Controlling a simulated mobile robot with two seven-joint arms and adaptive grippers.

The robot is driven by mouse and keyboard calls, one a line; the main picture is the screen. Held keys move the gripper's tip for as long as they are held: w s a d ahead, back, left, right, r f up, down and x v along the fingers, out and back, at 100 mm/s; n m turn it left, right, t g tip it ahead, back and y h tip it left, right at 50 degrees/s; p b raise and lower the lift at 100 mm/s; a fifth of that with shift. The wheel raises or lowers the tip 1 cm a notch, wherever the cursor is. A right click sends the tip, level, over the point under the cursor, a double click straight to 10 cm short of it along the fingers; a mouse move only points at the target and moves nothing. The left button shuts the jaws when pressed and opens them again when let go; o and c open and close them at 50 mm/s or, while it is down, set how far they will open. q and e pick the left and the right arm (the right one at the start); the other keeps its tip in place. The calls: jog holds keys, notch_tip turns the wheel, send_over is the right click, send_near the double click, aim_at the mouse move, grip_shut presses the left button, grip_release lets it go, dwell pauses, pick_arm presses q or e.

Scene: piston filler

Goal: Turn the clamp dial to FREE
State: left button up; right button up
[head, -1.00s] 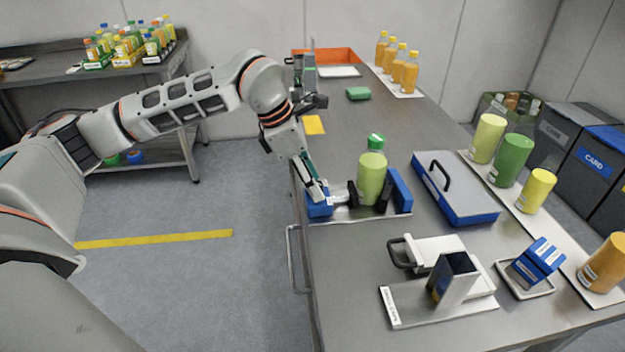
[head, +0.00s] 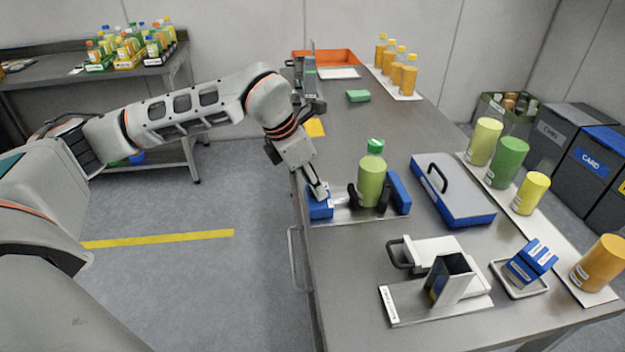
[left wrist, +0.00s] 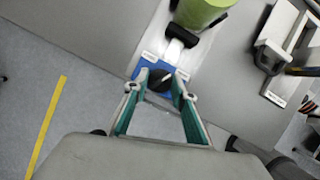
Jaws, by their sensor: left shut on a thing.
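The clamp dial (left wrist: 159,80) is a dark round knob with a pale pointer line, set on a blue block (left wrist: 142,73); the block also shows in the head view (head: 320,210). Two small white labels sit on the block's far corners, too small to read. The pointer slants toward the far side, between the labels. My left gripper (left wrist: 157,90) is shut on the dial, one green-padded finger on each side; in the head view its tips (head: 319,192) are over the block. A green bottle (head: 371,182) stands upright between black clamp jaws beside the block. My right gripper is out of view.
A blue and grey case (head: 452,188) lies right of the clamp. A metal fixture (head: 448,280) and a blue box (head: 531,262) stand nearer. Coloured cylinders line the right edge. The bench beyond the clamp is mostly clear.

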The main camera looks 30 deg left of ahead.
pick_arm(q)
jog(key=shift+d+r+n+y+p, duration=0.15)
jog(key=shift+n+y+p, duration=0.2)
jog(key=shift+n, duration=0.55)
jog(key=shift+n+t+y+p, duration=0.25)
jog(key=shift+n+t+p, duration=0.15)
jog(key=shift+n, duration=0.5)
jog(key=shift+n+y, duration=0.4)
jog(key=shift+n, duration=0.6)
jog(key=n+y+p, duration=0.1)
jog(key=n, duration=0.1)
jog(key=shift+d+n, duration=0.1)
jog(key=shift+n, duration=0.2)
jog(key=n+y, duration=0.1)
jog(key=n, duration=0.2)
jog(key=shift+d+p, duration=0.1)
jog(key=shift+p, duration=0.3)
jog(key=shift+n+y, duration=0.5)
jog(key=shift+n, duration=0.7)
jog(key=shift+n+g, duration=0.4)
jog(key=shift+n, duration=0.1)
jog(key=shift+f, duration=0.2)
